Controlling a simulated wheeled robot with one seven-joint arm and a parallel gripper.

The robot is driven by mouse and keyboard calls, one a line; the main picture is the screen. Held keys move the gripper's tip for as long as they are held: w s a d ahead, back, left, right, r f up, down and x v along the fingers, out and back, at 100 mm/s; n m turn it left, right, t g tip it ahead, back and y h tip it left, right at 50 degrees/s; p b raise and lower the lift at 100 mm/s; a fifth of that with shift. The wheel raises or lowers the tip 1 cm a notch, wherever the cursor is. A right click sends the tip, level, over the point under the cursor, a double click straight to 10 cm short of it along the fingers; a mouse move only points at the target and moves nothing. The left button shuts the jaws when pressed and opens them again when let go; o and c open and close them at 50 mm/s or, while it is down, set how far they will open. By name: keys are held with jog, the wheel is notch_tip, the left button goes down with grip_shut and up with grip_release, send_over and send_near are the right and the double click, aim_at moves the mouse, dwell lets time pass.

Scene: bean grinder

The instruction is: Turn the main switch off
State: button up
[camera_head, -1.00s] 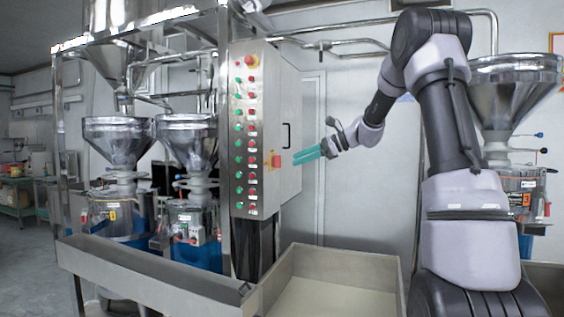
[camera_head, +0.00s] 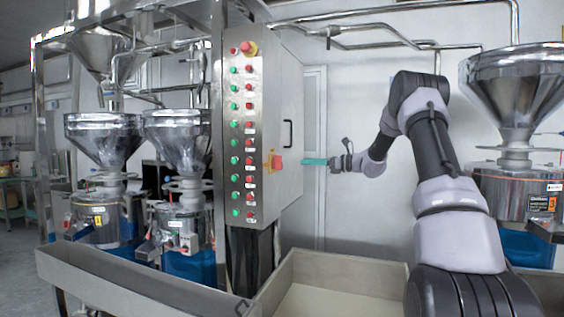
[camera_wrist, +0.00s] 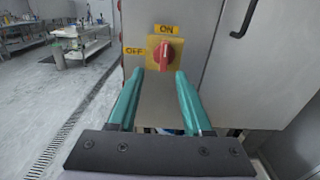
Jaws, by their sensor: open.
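The main switch (camera_head: 275,162) is a red rotary knob on a yellow plate on the side of the steel control cabinet. In the wrist view the red knob (camera_wrist: 163,55) is turned upright, toward the ON label (camera_wrist: 166,29); the OFF label (camera_wrist: 134,51) is to its left. My gripper (camera_head: 304,162) points level at the switch from the right, a short way off. In the wrist view my gripper (camera_wrist: 154,80) is open, its two teal fingers either side of and below the knob in the picture, with nothing between them.
The steel cabinet (camera_head: 287,90) has a black door handle (camera_head: 287,134) to the right of the switch. Green and red buttons line its front face. A steel bin (camera_head: 330,262) stands below my arm. Hoppers (camera_head: 180,140) stand at left, another (camera_head: 515,85) at right.

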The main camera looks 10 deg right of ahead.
aim_at(279, 163)
jog(key=x, duration=1.1)
jog(key=shift+w+d, duration=0.15)
jog(key=shift+w, duration=0.3)
grip_shut()
